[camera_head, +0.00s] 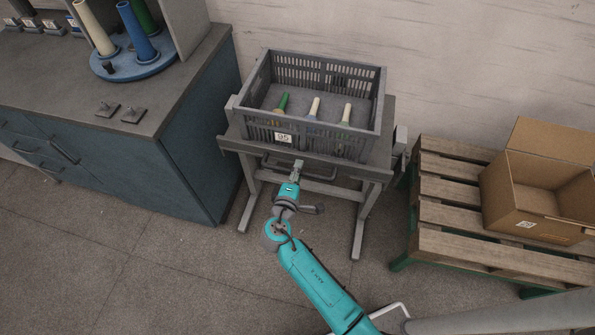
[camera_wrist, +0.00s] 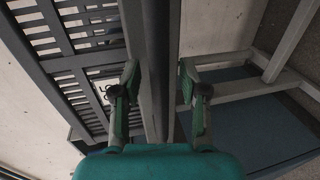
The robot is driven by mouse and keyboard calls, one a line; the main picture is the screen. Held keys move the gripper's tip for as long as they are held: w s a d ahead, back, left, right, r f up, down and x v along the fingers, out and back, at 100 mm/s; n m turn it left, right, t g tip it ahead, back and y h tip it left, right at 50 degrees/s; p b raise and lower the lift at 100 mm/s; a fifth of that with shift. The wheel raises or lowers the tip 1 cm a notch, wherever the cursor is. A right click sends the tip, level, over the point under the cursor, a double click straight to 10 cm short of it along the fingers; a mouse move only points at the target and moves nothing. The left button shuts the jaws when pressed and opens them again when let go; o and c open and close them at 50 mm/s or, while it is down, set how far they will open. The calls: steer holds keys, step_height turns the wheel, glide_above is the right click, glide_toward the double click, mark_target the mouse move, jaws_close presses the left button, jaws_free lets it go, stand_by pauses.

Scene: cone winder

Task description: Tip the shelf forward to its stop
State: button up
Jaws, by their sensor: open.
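The shelf (camera_head: 233,140) is a grey top on a metal stand, and it looks close to level in the head view. A thin bar handle (camera_head: 268,168) hangs below its front edge. My gripper (camera_head: 298,166) is at the middle of that front edge. In the wrist view my gripper (camera_wrist: 160,82) is open, with one finger on each side of a dark bar-like edge (camera_wrist: 159,50). I cannot tell whether either finger touches it. A grey slatted crate (camera_head: 348,148) stands on the shelf. It holds a green cone (camera_head: 282,103) and two cream cones (camera_head: 315,106).
A blue cabinet (camera_head: 195,150) with a grey worktop stands close on the left. A wooden pallet (camera_head: 455,243) with an open cardboard box (camera_head: 535,205) is on the right. A wall runs behind the stand. The floor at front left is clear.

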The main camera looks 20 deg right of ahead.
steer(key=shift+w+d, duration=0.1)
jaws_close()
step_height(320, 180, down, 11)
stand_by(0.6)
jaws_free()
steer(key=shift+r, duration=0.1)
